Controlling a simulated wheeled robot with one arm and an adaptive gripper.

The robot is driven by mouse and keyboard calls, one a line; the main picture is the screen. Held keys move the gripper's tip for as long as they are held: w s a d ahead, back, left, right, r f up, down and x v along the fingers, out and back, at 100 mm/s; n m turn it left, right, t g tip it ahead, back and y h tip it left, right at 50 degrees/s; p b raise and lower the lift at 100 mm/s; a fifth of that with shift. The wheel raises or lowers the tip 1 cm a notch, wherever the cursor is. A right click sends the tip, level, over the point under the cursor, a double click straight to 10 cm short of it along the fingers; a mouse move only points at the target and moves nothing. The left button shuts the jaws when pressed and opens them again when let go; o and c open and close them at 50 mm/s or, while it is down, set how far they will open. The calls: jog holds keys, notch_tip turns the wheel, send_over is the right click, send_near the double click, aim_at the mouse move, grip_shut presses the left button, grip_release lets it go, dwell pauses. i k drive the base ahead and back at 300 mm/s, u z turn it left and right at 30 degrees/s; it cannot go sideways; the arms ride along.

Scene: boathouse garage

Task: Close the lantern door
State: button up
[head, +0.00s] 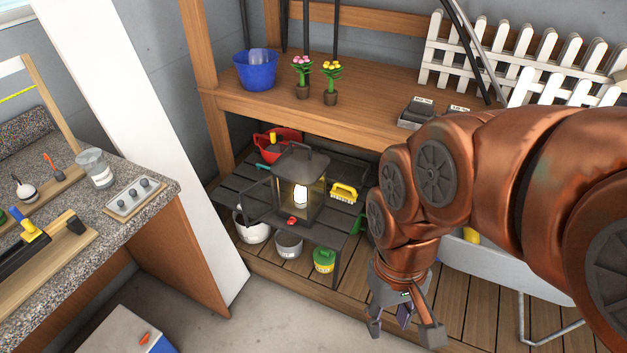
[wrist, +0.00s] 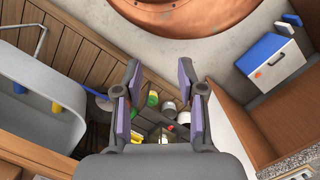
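The dark lantern (head: 318,202) with a glowing white lamp inside stands upright on a low slatted dark table. Its door (head: 256,198), a dark frame, appears to stick out to the left of the body, standing open. My gripper (head: 404,326) is in front of and to the right of the lantern, clear of it, pointing down. In the wrist view my gripper (wrist: 157,100) has its purple-padded fingers spread with nothing held between them.
A wooden bench (head: 370,112) rises behind. A granite counter (head: 85,225) is at left. Floor in front is partly clear.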

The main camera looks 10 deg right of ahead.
aim_at(303, 166)
jog(key=u, duration=0.65)
jog(key=i, duration=1)
jog(key=z, duration=0.2)
